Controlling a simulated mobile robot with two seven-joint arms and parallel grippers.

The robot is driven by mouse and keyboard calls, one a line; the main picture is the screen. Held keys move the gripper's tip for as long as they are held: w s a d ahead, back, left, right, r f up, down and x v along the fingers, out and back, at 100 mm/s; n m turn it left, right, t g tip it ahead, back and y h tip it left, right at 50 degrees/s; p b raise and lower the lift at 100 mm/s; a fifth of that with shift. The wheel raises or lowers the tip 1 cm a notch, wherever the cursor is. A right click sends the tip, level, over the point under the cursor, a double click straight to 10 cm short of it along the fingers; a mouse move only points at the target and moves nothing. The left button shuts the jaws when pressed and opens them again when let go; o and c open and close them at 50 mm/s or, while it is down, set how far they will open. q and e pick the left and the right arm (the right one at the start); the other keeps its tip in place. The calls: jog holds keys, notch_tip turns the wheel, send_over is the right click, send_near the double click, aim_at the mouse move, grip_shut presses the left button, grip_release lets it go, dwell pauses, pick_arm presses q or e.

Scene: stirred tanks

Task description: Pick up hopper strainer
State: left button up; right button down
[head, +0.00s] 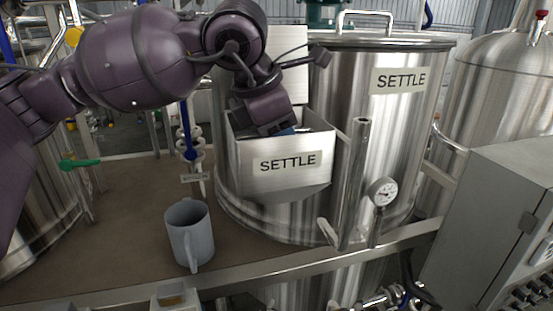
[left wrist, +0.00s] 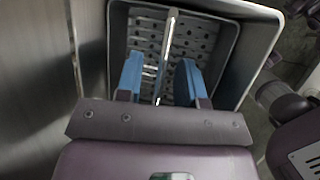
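The hopper (head: 285,178) is a steel box labelled SETTLE on the side of the large tank. In the left wrist view, the hopper strainer (left wrist: 146,42) is a perforated metal plate inside the hopper (left wrist: 245,62), with a thin light bar (left wrist: 168,42) running up its middle. My left gripper (left wrist: 159,76) points down into the hopper. Its two blue fingers are apart, one on each side of the bar, with gaps showing between bar and fingers. In the head view only a bit of blue finger shows above the hopper rim; the strainer is hidden there. My right gripper is not in view.
A grey mug (head: 190,236) stands on the brown platform (head: 130,205), left of and below the hopper. The large tank (head: 385,130) is directly behind the hopper. An upright pipe (head: 355,180) and a gauge (head: 382,191) are close on its right. A grey cabinet (head: 490,215) stands farther right.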

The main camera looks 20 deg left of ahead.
pick_arm(q)
jog(key=shift+f+b, duration=0.15)
jog(key=shift+b, duration=0.15)
dwell(0.5)
grip_shut()
